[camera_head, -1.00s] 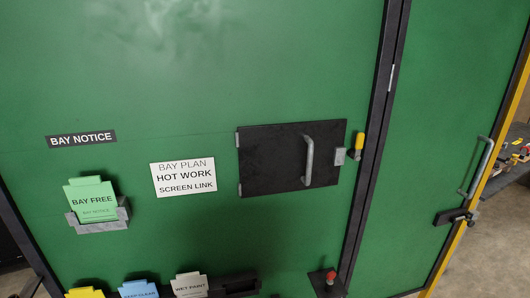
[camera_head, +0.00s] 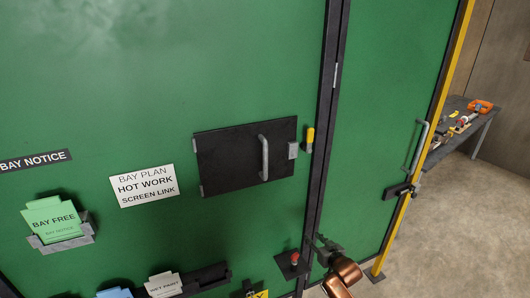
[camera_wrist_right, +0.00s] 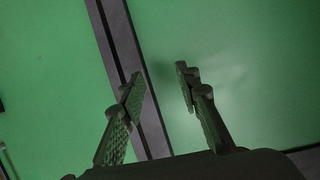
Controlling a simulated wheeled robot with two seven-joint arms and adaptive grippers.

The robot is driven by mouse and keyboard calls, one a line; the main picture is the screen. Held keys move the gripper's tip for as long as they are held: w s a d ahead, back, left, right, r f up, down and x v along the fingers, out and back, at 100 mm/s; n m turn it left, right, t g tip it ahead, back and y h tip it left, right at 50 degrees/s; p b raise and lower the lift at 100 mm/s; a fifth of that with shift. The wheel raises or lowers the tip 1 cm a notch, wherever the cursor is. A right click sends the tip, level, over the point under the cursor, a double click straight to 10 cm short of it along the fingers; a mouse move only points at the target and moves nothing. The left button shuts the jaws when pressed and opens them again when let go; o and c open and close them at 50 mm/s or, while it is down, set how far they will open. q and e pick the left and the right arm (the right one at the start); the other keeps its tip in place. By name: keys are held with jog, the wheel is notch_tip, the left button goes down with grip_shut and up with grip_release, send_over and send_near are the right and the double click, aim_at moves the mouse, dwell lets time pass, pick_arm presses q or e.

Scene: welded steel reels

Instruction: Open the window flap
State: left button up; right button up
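The window flap (camera_head: 228,161) is a black rectangular panel in the green wall, flat and closed, with hinges on its left edge. A grey bar handle (camera_head: 264,157) stands upright on its right half. A small grey latch (camera_head: 293,150) sits at its right edge beside a yellow-and-grey piece (camera_head: 309,139). My right gripper (camera_head: 322,245) is low and right of the flap, apart from it. In the right wrist view its two fingers (camera_wrist_right: 160,90) are spread and empty, facing the green panels and a dark post. My left gripper is not in view.
The green door (camera_head: 385,120) at right has a bar handle (camera_head: 418,146) and a yellow edge. A dark bracket with a red knob (camera_head: 294,259) juts out below the flap. A card rack (camera_head: 205,278) lies lower left. A cluttered table (camera_head: 470,130) stands far right.

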jog(key=w+a+r+n+t+y+p, duration=0.1)
jog(key=a+r, duration=0.3)
jog(key=r, duration=0.6)
jog(key=w+a+r+y+p, duration=0.15)
jog(key=a+r, duration=0.25)
jog(key=r, duration=0.7)
jog(key=n+y+p, duration=0.1)
jog(key=n+y, duration=0.2)
send_near(252, 159)
jog(key=d+r, duration=0.3)
jog(key=r, duration=0.1)
pick_arm(q)
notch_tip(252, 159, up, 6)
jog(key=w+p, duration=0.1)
jog(key=p, duration=0.1)
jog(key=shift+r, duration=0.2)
pick_arm(e)
jog(key=shift+t, duration=0.4)
jog(key=shift+x, duration=3.35)
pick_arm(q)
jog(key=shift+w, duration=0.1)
pick_arm(e)
jog(key=shift+s+r, duration=0.1)
jog(key=shift+r, duration=0.1)
jog(key=shift+c, duration=0.7)
grip_shut()
